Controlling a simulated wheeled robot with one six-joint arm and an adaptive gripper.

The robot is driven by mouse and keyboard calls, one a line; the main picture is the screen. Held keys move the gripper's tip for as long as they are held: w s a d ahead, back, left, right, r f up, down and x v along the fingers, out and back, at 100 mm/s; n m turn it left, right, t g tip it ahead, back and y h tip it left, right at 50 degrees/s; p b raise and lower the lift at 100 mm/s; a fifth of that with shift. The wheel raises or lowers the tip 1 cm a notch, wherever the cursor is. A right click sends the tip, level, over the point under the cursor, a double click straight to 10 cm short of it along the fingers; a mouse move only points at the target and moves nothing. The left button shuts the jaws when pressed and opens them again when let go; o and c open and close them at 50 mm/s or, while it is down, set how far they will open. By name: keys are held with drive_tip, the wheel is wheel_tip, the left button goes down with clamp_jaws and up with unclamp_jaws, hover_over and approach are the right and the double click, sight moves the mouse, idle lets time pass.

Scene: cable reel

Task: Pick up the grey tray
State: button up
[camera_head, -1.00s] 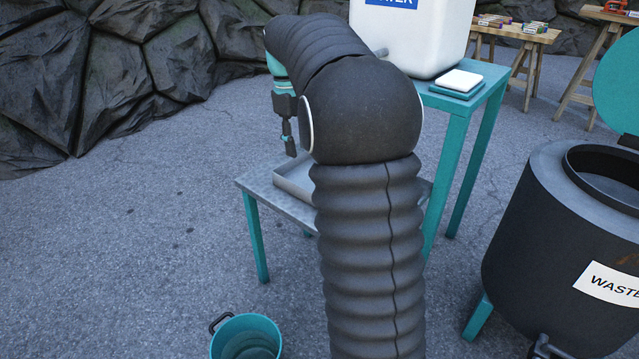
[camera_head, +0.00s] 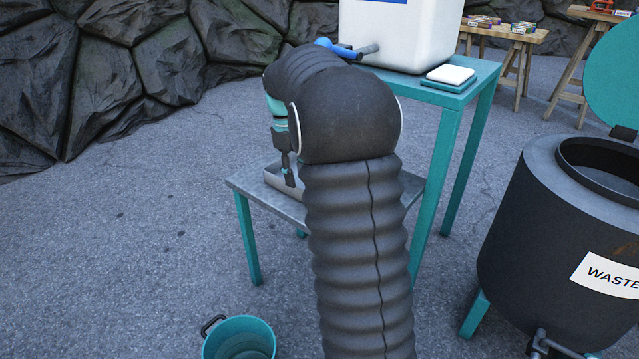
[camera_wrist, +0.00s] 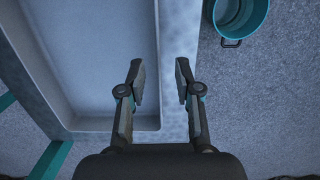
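The grey tray (camera_head: 272,178) sits on the low table (camera_head: 243,183) with teal legs; in the head view my arm hides most of it. In the wrist view the tray (camera_wrist: 100,60) fills the left and middle, with its right wall running up the picture. My gripper (camera_wrist: 161,72) is open and empty, with its fingers apart on either side of the line of that right wall. In the head view my gripper (camera_head: 290,178) hangs at the tray's left part. I cannot tell whether the fingers touch the wall.
A teal bucket (camera_head: 238,338) stands on the ground in front of the low table. A taller teal table (camera_head: 445,130) with a white water container (camera_head: 400,35) and a white-topped block (camera_head: 451,75) stands behind. A black waste drum (camera_head: 540,240) is at the right. Ground at the left is clear.

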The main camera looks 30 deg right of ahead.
sight(297, 188)
wheel_tip(297, 188, down, 5)
drive_tip(key=shift+d+r+b, duration=0.1)
drive_tip(key=shift+r+b, duration=0.05)
drive_tip(key=shift+b, duration=0.4)
drive_tip(key=shift+c, duration=0.2)
clamp_jaws()
wheel_tip(297, 188, up, 10)
drive_tip(key=shift+r+p, duration=0.1)
drive_tip(key=shift+p, duration=1.1)
